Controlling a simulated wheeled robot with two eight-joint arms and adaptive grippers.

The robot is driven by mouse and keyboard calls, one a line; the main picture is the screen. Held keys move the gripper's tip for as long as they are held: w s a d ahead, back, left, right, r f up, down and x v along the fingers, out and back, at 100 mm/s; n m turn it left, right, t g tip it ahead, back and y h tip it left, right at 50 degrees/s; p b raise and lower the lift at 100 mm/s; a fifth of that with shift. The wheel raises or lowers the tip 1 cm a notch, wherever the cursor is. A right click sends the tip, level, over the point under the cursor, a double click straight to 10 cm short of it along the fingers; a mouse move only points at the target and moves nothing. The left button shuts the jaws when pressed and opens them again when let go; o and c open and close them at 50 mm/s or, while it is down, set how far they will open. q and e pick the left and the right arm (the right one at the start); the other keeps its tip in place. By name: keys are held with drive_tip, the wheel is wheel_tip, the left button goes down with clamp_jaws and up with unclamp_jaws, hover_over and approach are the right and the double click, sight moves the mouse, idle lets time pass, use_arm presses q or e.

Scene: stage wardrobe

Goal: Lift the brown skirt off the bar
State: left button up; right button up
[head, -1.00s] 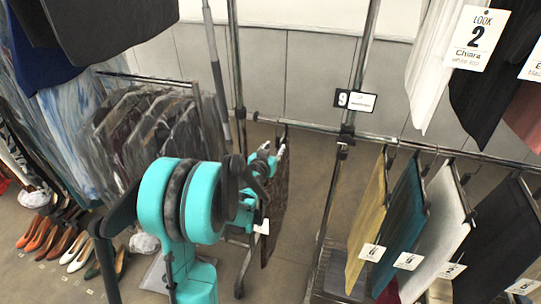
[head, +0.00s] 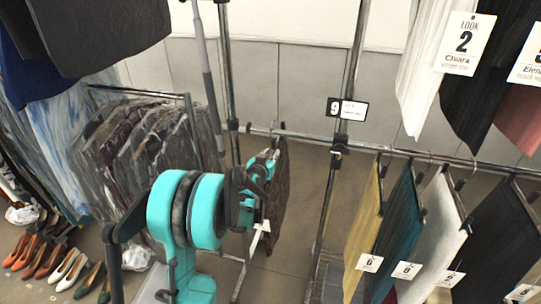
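The brown skirt (head: 281,195) hangs by the rail bar (head: 300,137) in the middle of the head view, its lower end angled. A small white tag shows at its left edge. Hanger hooks show at the bar just above it. My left gripper (head: 264,163) is right beside the skirt's upper left side, below the bar. My turquoise wrist and forearm hide the fingers, so I cannot tell whether they are shut on the skirt or its hanger. My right gripper is not in view.
Yellow, teal, white and black skirts (head: 405,230) with number tags hang on the right. A number 9 sign (head: 347,108) is on an upright post. Covered garments (head: 150,140) hang on a rack at left. Several shoes (head: 50,262) stand on the floor. Clear floor lies right of the brown skirt.

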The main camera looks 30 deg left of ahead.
sight(272, 145)
use_arm(q)
clamp_jaws()
drive_tip(key=shift+r, duration=0.1)
drive_tip(key=shift+a+r+p, duration=0.1)
drive_tip(key=shift+r+p, duration=0.7)
drive_tip(key=shift+r, duration=0.35)
drive_tip(key=shift+w+a+r+p, duration=0.2)
drive_tip(key=shift+r+p, duration=0.25)
drive_tip(key=shift+r, duration=0.05)
drive_tip(key=shift+s+d+f, duration=0.1)
drive_tip(key=shift+s+d, duration=0.05)
drive_tip(key=shift+s, duration=0.15)
drive_tip(key=shift+v, duration=1.4)
drive_tip(key=shift+s+d+f, duration=0.1)
drive_tip(key=shift+s+d, duration=0.15)
drive_tip(key=shift+s, duration=0.55)
drive_tip(key=shift+s+d+f, duration=0.1)
drive_tip(key=shift+s+d, duration=0.1)
drive_tip(key=shift+s, duration=0.6)
drive_tip(key=shift+s+d+f, duration=0.1)
drive_tip(key=shift+s+d, duration=0.15)
drive_tip(key=shift+s, duration=0.6)
